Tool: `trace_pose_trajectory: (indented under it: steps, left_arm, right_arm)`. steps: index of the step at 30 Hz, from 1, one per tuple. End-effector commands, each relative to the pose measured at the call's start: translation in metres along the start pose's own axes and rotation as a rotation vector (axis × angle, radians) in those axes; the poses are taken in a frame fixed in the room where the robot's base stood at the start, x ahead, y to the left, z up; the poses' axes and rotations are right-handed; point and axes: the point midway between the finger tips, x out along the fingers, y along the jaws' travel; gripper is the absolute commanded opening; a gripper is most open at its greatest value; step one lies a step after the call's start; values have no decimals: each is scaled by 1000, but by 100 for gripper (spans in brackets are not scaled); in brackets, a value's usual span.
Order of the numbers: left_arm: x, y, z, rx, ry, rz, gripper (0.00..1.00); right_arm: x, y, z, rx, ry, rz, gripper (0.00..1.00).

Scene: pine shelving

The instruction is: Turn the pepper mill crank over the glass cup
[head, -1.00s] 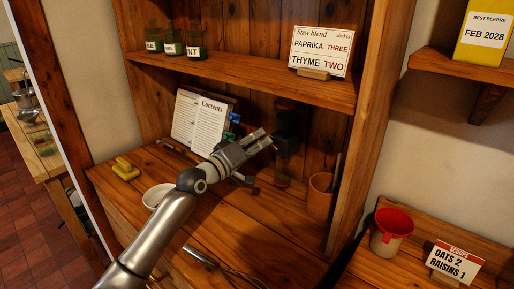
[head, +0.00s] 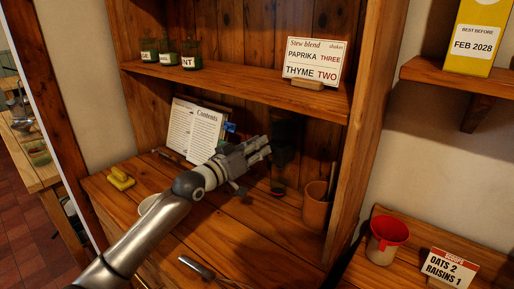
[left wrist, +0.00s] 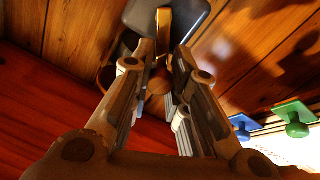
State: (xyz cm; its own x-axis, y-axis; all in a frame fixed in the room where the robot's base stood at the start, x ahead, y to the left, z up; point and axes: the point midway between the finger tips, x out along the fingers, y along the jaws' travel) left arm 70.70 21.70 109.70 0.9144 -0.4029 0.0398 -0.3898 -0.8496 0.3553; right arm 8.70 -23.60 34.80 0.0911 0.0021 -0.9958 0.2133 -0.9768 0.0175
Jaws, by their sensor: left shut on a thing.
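The pepper mill (head: 288,142) is a dark upright shape at the back of the lower shelf, in deep shadow. My left gripper (head: 266,149) reaches its front from the left. In the left wrist view, my left gripper (left wrist: 158,75) is shut on the crank's round wooden knob (left wrist: 158,86), between its fingers. The mill's dark grey body (left wrist: 196,14) lies beyond the fingertips. A dark glass-like shape (head: 278,181) stands below the mill and may be the glass cup; its outline is unclear. My right gripper is not in view.
A terracotta pot (head: 316,206) stands right of the mill. A yellow item (head: 120,179) and a partly hidden white bowl (head: 147,204) are left. A metal-handled tool (head: 197,267) lies in front. The upper shelf (head: 240,80) overhangs.

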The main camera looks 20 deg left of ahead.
Motion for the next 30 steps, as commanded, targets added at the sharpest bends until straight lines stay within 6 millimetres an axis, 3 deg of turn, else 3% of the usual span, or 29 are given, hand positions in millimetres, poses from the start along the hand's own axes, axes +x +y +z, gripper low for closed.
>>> trace_pose_trajectory:
  steps: [9, 10, 16, 26, 30]
  left_arm:
    - [0, 1, 3, -1, -6, 1, 0]
    - [0, 1, 3, -1, -6, 1, 17]
    - [0, 0, 2, -1, -4, 1, 40]
    - [-2, 0, 1, 0, -2, 0, 40]
    - [-13, -1, 2, 1, -3, -2, 40]
  right_arm:
    - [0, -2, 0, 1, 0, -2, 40]
    - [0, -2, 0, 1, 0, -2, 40]
    - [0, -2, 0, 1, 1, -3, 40]
    - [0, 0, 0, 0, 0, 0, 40]
    - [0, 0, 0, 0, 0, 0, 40]
